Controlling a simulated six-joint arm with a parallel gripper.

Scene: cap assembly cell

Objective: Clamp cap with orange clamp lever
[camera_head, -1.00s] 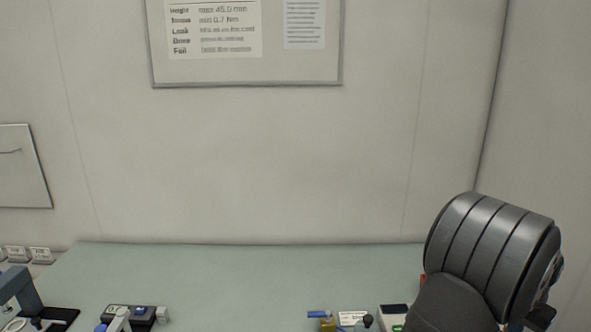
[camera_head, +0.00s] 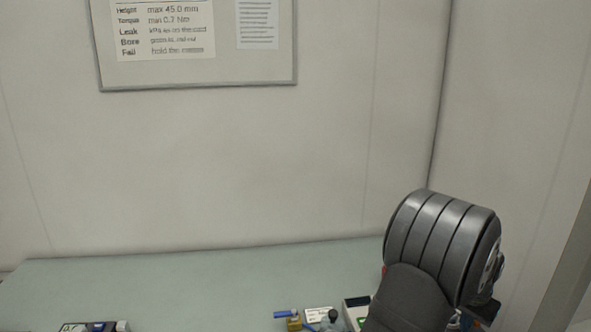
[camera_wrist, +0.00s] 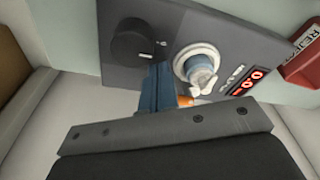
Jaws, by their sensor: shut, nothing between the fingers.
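In the wrist view, a cap in pale blue and white (camera_wrist: 200,70) sits in a white round seat on a dark grey panel (camera_wrist: 175,22). A small orange part (camera_wrist: 185,101), which looks like the clamp lever's end, shows just below the cap. Most of the lever is hidden. My gripper (camera_wrist: 160,72) shows blue fingers close together, shut and empty, just left of the orange part. I cannot tell whether they touch it. In the head view my arm hides the gripper and the cap.
The panel carries a black knob (camera_wrist: 137,45) and a red digital display (camera_wrist: 246,80). A red bin with a REJECT label (camera_wrist: 303,65) stands at the right. In the head view, a blue-handled brass valve (camera_head: 293,321) is left of my arm; the bench's middle (camera_head: 200,285) is clear.

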